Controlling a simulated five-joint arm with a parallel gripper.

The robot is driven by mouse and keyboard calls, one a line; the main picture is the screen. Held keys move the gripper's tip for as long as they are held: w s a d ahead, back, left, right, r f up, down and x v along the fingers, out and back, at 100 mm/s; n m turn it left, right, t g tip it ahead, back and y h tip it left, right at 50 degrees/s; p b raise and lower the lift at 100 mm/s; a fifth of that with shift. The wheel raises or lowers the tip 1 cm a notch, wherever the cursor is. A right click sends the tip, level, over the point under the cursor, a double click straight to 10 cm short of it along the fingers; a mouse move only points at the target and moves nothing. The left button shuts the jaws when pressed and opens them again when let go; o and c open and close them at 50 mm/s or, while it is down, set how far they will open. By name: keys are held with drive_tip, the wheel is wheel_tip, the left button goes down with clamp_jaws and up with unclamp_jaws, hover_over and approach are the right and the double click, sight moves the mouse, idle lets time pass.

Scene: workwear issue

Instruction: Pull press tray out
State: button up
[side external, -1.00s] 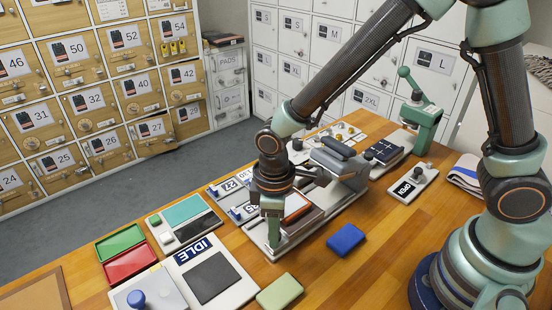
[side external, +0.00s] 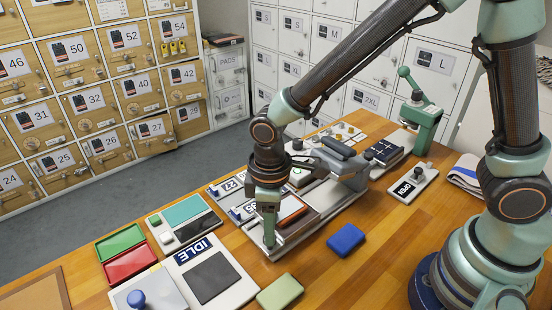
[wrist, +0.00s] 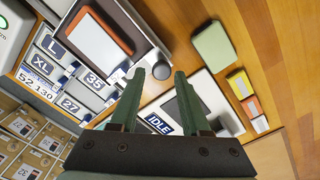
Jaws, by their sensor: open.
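The press tray (side external: 310,216) is a light plate carrying an orange-edged pad (side external: 292,217), in front of the grey press (side external: 340,165). In the wrist view the tray (wrist: 128,42) is at upper left, with the pad (wrist: 95,32) on it. My gripper (side external: 269,238) points down at the tray's front end. In the wrist view my gripper (wrist: 167,76) is open, fingers apart. Whether a finger touches the knob cannot be told.
A blue block (side external: 346,240) lies right of the tray. The IDLE panel (side external: 210,277) and a green pad (side external: 280,292) lie at the front. Number tags (side external: 228,187) are left of the press. Bare wood (side external: 385,270) is at the front right.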

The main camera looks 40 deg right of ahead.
wheel_tip(320, 180, up, 10)
idle(0.3)
drive_tip(key=s+d+r+m+t, duration=0.1)
drive_tip(key=d+r+m, duration=0.3)
drive_tip(key=d, duration=0.5)
drive_tip(key=s+d+r+m+t, duration=0.2)
drive_tip(key=d+r+m+t, duration=0.1)
drive_tip(key=d, duration=0.7)
drive_tip(key=shift+r+m+t, duration=0.4)
drive_tip(key=shift+m+t, duration=0.4)
drive_tip(key=shift+m, duration=0.2)
